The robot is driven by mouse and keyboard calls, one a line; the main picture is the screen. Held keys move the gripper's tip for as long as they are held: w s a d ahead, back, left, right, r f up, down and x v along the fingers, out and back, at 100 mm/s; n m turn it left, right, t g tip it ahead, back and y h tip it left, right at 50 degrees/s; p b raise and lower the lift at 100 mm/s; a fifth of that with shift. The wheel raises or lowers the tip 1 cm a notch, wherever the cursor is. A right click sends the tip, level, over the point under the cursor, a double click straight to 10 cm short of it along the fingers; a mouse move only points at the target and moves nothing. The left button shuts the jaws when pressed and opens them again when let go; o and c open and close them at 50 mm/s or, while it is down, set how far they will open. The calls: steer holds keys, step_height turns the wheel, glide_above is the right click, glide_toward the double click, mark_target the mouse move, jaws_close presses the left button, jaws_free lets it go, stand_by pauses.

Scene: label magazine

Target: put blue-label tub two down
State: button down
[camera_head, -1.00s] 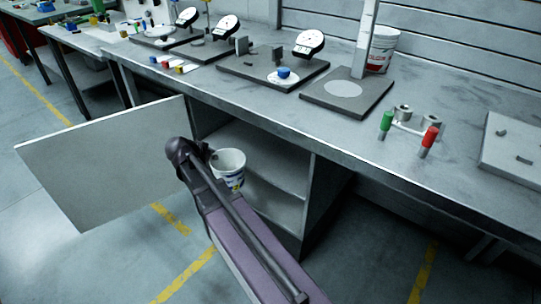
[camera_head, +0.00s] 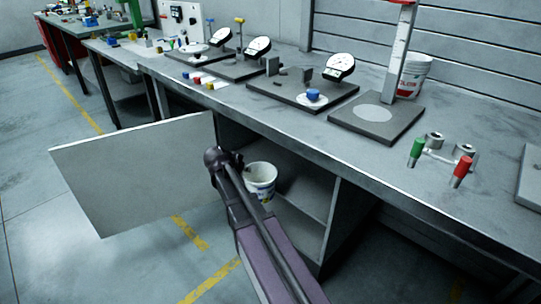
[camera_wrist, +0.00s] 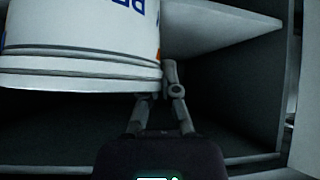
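A white tub with blue lettering, the blue-label tub (camera_head: 262,180), hangs upright in front of the open cabinet under the bench. It also fills the upper left of the wrist view (camera_wrist: 80,35), with its ribbed rim along the lower side and a bit of orange on its label. My gripper (camera_wrist: 167,80) is at the tub's rim and appears shut on its wall. One finger shows outside the tub and the other is hidden. In the head view my arm covers most of the gripper.
The cabinet (camera_head: 345,215) has a shelf, and its door (camera_head: 135,175) stands open at the left. Another white tub with a red label (camera_head: 415,75) stands on the bench (camera_head: 460,105) beside a post. Gauges and red and green handled plugs also stand there. Floor in front is clear.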

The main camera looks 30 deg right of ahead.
steer(key=w+d, duration=0.4)
steer(key=d, duration=0.4)
steer(key=shift+w+d, duration=0.15)
steer(key=d, duration=0.1)
steer(key=w+d, duration=0.2)
steer(key=shift+d+f+b, duration=0.3)
steer(key=shift+d, duration=0.05)
steer(key=shift+f, duration=0.2)
steer(key=c, duration=0.8)
jaws_free()
steer(key=shift+r, duration=0.2)
